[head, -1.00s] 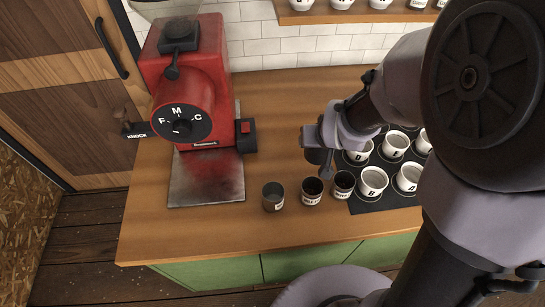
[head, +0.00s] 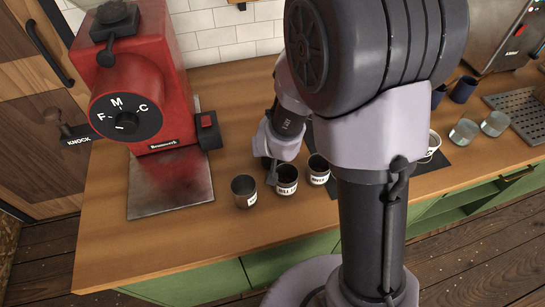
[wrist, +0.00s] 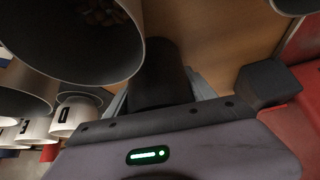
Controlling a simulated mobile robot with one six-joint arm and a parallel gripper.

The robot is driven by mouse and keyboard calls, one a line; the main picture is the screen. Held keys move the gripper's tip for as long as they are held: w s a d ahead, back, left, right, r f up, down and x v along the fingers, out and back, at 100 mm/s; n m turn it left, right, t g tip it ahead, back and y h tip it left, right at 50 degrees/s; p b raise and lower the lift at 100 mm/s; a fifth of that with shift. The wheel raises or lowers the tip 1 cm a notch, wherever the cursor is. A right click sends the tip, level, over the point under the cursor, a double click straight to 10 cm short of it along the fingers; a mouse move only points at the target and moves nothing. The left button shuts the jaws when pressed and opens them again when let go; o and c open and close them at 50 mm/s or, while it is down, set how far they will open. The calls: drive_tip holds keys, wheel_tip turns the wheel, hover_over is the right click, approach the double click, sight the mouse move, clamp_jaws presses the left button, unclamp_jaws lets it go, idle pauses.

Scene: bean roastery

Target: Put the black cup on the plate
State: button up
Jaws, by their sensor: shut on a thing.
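My gripper (wrist: 160,90) is shut on a black, round-sided thing that I take to be the black cup (wrist: 162,65); it shows only in part between the grey fingers. In the head view my gripper (head: 272,168) hangs just behind a row of small cups, and the held cup is mostly hidden there. A flat, stained metal plate (head: 165,190) lies on the counter under the red grinder, left of my gripper. No other plate shows clearly.
The red grinder (head: 135,80) stands at back left. My arm hides much of the dark mat (head: 435,160). Dark blue cups (head: 463,89) and glasses (head: 463,133) stand right.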

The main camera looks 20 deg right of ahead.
drive_tip(key=shift+r+p, duration=0.15)
drive_tip(key=shift+p, duration=0.15)
drive_tip(key=shift+c, duration=0.8)
drive_tip(key=shift+f, duration=0.3)
drive_tip(key=o, duration=1.6)
drive_tip(key=shift+r, duration=0.1)
drive_tip(key=shift+r, duration=0.1)
